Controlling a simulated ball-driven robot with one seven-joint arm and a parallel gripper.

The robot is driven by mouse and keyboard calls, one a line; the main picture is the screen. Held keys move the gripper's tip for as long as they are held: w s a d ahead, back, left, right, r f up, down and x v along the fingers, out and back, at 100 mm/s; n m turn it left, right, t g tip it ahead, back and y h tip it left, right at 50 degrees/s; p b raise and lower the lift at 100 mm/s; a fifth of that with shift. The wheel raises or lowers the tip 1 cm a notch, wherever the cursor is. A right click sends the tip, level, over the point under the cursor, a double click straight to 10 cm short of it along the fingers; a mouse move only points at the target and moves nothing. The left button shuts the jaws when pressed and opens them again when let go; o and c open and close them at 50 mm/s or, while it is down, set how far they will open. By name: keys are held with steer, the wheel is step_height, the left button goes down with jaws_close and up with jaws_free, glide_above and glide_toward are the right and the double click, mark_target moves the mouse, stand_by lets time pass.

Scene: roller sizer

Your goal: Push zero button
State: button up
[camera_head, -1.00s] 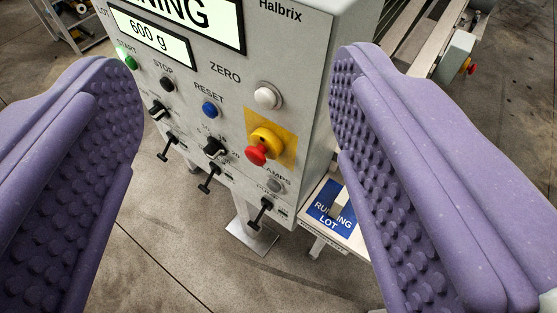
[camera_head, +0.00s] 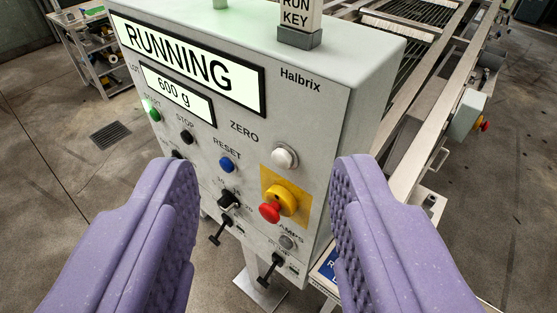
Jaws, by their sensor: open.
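The zero button is a round white button (camera_head: 284,157) on the upper right of the grey control box's front, right of and below the word ZERO. My gripper (camera_head: 265,185) is open and empty, its two purple ribbed fingers apart at the lower left and lower right. The button shows in the gap between the fingers, above the tips and nearer the right one. Nothing touches the button. The control box (camera_head: 325,120) has a display reading RUNNING (camera_head: 190,62) and a smaller one reading 600 g (camera_head: 178,95).
A red emergency stop (camera_head: 270,212) on a yellow plate sits just below the zero button. A blue RESET button (camera_head: 227,164), black STOP button (camera_head: 187,137), lit green START button (camera_head: 154,115) and black knobs share the panel. A RUN KEY block (camera_head: 300,25) stands on top. Conveyor rails lie behind at right.

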jaws_close()
stand_by(1.4)
